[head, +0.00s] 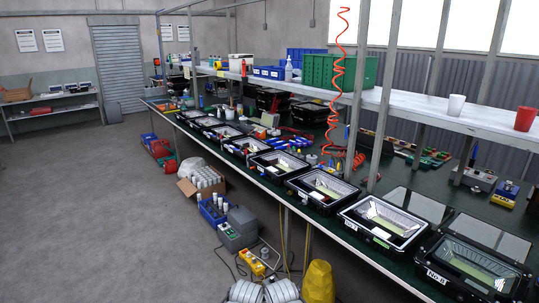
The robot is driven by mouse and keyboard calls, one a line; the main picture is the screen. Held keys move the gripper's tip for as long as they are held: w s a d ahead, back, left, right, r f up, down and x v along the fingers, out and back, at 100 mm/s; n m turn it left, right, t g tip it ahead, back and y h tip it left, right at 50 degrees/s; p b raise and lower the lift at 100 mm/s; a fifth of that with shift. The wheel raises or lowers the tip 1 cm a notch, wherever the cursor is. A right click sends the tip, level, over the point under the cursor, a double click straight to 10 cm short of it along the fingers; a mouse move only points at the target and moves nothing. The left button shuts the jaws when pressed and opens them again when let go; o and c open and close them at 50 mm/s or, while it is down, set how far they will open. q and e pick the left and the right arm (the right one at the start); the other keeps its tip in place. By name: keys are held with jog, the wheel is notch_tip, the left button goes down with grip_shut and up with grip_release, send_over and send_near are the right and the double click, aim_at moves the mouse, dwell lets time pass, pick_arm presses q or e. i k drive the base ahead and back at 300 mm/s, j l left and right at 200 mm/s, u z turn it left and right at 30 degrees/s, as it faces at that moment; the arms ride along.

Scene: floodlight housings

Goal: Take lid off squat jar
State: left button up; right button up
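No jar with a lid can be made out for certain. A small, low, round grey item (311,159) stands on the green workbench (375,185), behind the row of floodlight housings. It is too small to tell whether it is the squat jar or has a lid. Neither of my grippers shows in the head view.
Black floodlight housings (385,222) line the bench's front edge. A coiled red hose (338,75) hangs over the bench. Shelf posts (357,90) rise from it. A carton (187,187), grey box (241,224) and yellow item (318,283) stand below. Open floor lies left.

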aim_at(311, 156)
jog(key=i, duration=1.95)
jog(key=i+z, duration=0.3)
jog(key=k, duration=0.05)
